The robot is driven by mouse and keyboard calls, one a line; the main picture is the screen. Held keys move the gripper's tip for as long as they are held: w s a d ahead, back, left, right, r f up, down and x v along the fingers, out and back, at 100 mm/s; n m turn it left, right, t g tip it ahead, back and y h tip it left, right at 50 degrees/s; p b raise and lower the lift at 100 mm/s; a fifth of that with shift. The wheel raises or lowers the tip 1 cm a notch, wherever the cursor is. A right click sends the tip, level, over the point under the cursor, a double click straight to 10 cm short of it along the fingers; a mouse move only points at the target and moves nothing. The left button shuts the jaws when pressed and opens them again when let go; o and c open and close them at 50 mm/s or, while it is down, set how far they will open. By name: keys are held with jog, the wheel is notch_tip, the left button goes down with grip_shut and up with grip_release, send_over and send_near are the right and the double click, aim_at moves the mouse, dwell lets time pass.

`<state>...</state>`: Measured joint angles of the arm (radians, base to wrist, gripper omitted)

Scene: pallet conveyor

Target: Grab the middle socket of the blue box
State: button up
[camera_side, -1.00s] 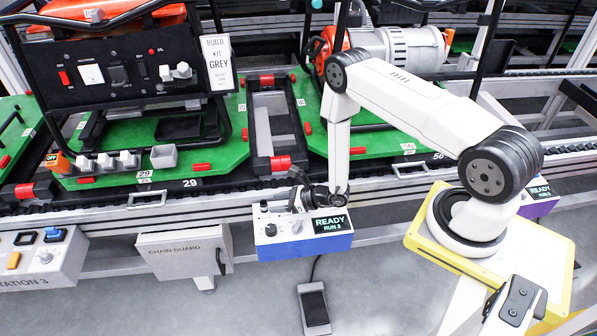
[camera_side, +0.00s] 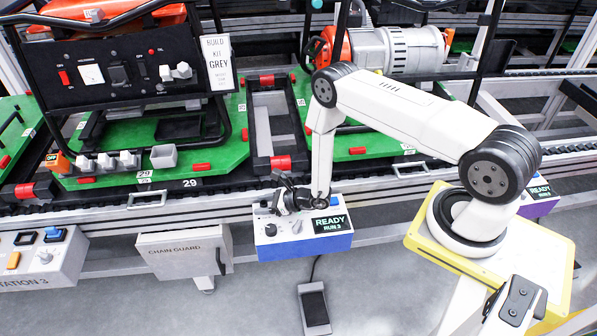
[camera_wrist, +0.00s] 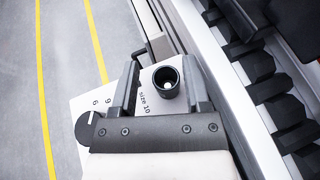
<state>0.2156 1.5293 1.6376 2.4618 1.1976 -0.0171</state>
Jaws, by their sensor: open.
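The blue box (camera_side: 304,243) has a white top and a READY RUN 3 display, and stands at the front of the conveyor in the side view. Small dark round pieces show on its top, one of them near the front left (camera_side: 270,229). My gripper (camera_side: 283,190) is low over the back of the box top. In the wrist view my gripper (camera_wrist: 162,62) is open, with one dark socket (camera_wrist: 166,82) between its fingers, nearer the right finger. I cannot tell whether the fingers touch it. The other sockets are hidden there. Printed size labels show on the white top.
The conveyor rail runs close behind the box. A chain guard (camera_side: 185,252) is to its left, and a pedal (camera_side: 314,308) lies on the floor below. Green pallets (camera_side: 205,160) carry machines behind. A purple box (camera_side: 540,197) stands at the right.

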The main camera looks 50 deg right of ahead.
grip_shut()
jog(key=shift+r, duration=0.2)
jog(key=shift+r, duration=0.8)
jog(key=s+r, duration=1.1)
jog(key=s, duration=0.3)
jog(key=shift+r, duration=0.1)
